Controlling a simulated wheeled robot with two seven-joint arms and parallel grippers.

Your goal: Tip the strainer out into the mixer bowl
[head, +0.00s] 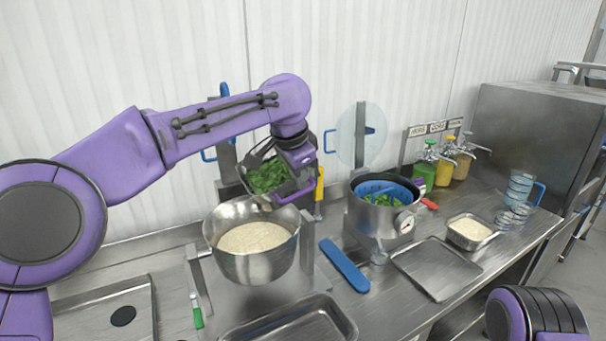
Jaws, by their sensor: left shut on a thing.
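The strainer (251,161) is a dark-rimmed basket holding green leaves (267,177). It hangs above the back of the mixer bowl (254,267), tilted with its open side toward me. The steel mixer bowl holds a pale, grainy, rice-like fill (252,237); no green leaves show on it. My left gripper (297,185) is shut on the strainer at its right side. The gripper partly hides the strainer's right edge, so the exact grip point is not clear. My right gripper is not in view.
Right of the bowl stands a steel pot (376,221) with a blue insert (398,186) and greens. A blue board (344,266) lies between them. Empty trays (437,266) lie in front. A small rice pan (468,233), dispenser bottles (444,172) and clear jugs (517,196) stand further right.

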